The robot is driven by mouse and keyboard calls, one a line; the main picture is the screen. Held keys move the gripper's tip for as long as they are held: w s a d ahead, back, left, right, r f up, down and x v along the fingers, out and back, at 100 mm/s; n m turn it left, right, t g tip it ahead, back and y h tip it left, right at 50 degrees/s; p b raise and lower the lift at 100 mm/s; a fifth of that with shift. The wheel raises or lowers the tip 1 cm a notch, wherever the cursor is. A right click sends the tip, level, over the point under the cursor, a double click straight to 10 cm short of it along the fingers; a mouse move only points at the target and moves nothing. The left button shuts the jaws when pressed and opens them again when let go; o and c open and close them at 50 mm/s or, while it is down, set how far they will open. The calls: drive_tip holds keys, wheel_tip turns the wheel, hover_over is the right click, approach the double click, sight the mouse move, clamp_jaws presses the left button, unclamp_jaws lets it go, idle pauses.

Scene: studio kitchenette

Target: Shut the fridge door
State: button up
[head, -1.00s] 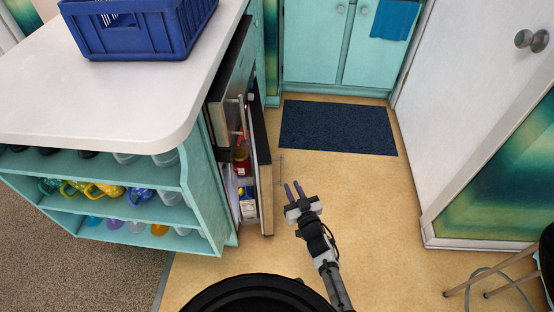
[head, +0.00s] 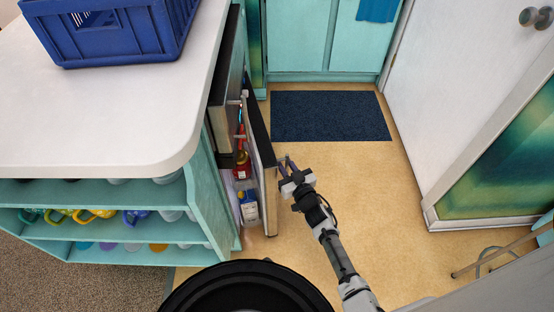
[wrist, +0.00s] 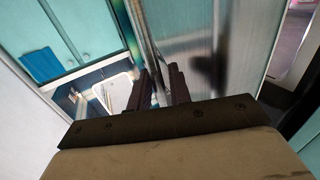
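The fridge door (head: 263,188) stands partly open in the head view, seen nearly edge-on from above, swung out from the counter unit. Between it and the unit, the fridge interior shows a red jar (head: 243,166) and a blue-and-white carton (head: 249,208). My gripper (head: 285,164) is at the outer side of the door, close to its handle. In the wrist view, the brushed metal door front (wrist: 215,65) fills the right. A metal handle bar (wrist: 143,35) runs down between the two dark fingers of my gripper (wrist: 160,85). The fingers look apart; firm contact is not visible.
The white counter (head: 110,125) carries a blue crate (head: 110,35). Open shelves with cups (head: 95,214) are below. A dark blue mat (head: 330,115) lies before teal cabinets (head: 300,35). A white door (head: 445,75) and stool legs (head: 510,262) are at right. The middle floor is clear.

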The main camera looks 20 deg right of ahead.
drive_tip(key=shift+w+a, duration=0.1)
drive_tip(key=shift+w, duration=0.45)
clamp_jaws()
drive_tip(key=shift+a, duration=0.1)
